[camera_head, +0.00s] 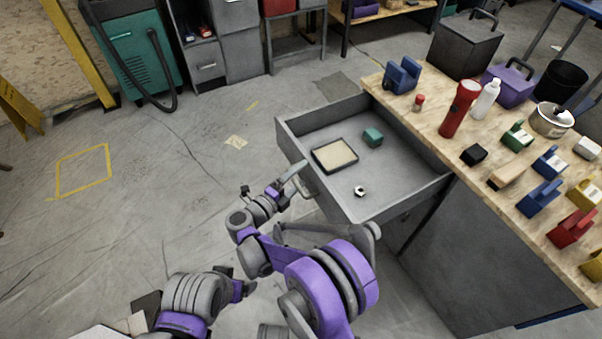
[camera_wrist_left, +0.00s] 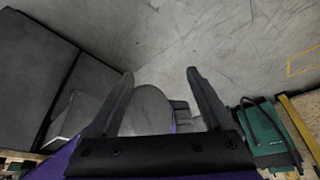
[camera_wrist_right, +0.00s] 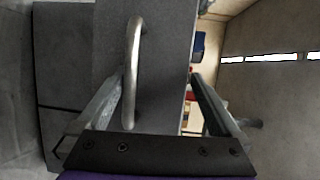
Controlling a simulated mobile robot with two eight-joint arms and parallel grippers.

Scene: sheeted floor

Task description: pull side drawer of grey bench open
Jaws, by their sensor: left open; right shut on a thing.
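The grey bench (camera_head: 440,270) has a wooden top, and its grey side drawer (camera_head: 395,180) stands pulled out over the floor. The drawer's metal handle (camera_head: 307,187) is on its front; in the right wrist view the curved handle (camera_wrist_right: 133,70) shows between the fingers. The exact finger contact is partly hidden. My left gripper (camera_wrist_left: 160,80) is open and empty, away from the drawer, with bare floor beyond its fingertips.
A red flashlight (camera_head: 459,108), a white bottle (camera_head: 485,100) and a pot (camera_head: 551,120) stand on the bench top. Open floor (camera_head: 190,190) lies left of the drawer.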

